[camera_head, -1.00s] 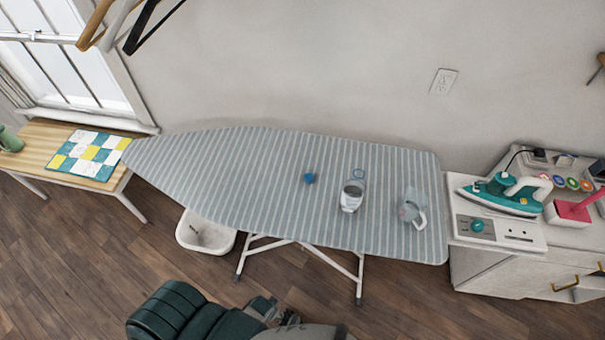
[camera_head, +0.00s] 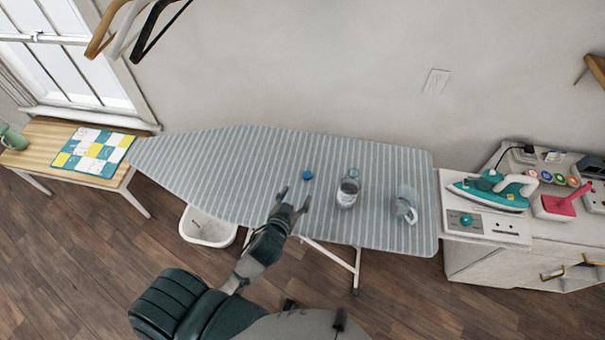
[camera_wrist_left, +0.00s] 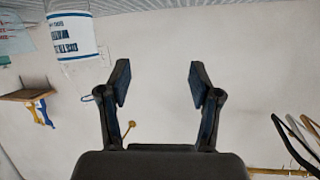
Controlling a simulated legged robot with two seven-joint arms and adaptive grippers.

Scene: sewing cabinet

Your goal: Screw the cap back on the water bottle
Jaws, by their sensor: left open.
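A small blue cap (camera_head: 308,175) lies on the striped ironing board (camera_head: 225,160). A clear water bottle (camera_head: 348,192) with a white label and a loop near its top stands to the cap's right. In the left wrist view, which looks upside down, the bottle (camera_wrist_left: 74,36) shows at the upper left with blue print; the cap is not visible there. My left gripper (camera_head: 294,199) is open over the board's front edge, just in front of the cap. Its two empty fingers (camera_wrist_left: 160,88) stand apart in the left wrist view. My right gripper is not in view.
A clear measuring jug (camera_head: 405,205) stands right of the bottle. A teal iron (camera_head: 492,190) sits on the cabinet at right. A white bin (camera_head: 207,228) is under the board. The board's left half is clear. Hangers (camera_head: 140,25) hang at upper left.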

